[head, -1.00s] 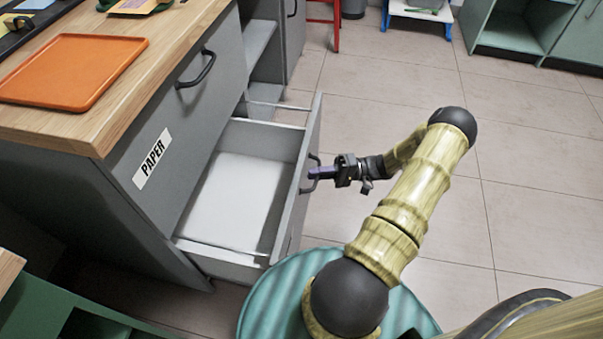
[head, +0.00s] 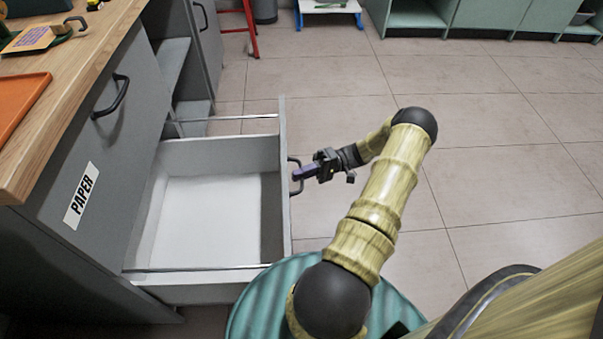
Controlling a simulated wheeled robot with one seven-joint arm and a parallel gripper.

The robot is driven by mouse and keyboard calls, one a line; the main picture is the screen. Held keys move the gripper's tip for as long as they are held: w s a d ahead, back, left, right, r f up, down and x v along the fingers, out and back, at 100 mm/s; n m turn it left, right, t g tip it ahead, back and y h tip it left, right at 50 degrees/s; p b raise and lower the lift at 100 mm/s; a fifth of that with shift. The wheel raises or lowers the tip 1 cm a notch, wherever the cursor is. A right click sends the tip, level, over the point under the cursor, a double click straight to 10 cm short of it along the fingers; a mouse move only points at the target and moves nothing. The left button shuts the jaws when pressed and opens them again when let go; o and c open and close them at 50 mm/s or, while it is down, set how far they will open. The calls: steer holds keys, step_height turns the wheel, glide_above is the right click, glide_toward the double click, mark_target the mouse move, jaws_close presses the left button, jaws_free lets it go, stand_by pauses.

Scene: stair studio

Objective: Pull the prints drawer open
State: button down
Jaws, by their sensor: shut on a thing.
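A grey drawer (head: 287,215) stands pulled out from the grey cabinet, low down beneath the front marked PAPER. Its white inside floor (head: 202,222) shows empty. No label is visible on this drawer's front, whose outer face is mostly turned away. My gripper (head: 299,173) is at the drawer's dark bar handle (head: 292,188), on the outer side of the front. Its fingers are shut on the handle; the exact contact is small in the picture.
The PAPER front (head: 92,150) above is closed, with its own dark handle (head: 112,97). An orange tray (head: 22,105) lies on the wooden worktop (head: 85,80). Tiled floor (head: 510,165) is clear to the right. A red stool (head: 250,30) and green cabinets (head: 420,15) stand at the back.

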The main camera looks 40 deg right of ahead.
steer(key=c, duration=1.5)
jaws_free()
steer(key=shift+w, duration=0.1)
steer(key=shift+c, duration=0.2)
steer(key=shift+d, duration=0.1)
steer(key=b+v, duration=1.4)
steer(key=v, duration=0.3)
steer(key=shift+b, duration=0.35)
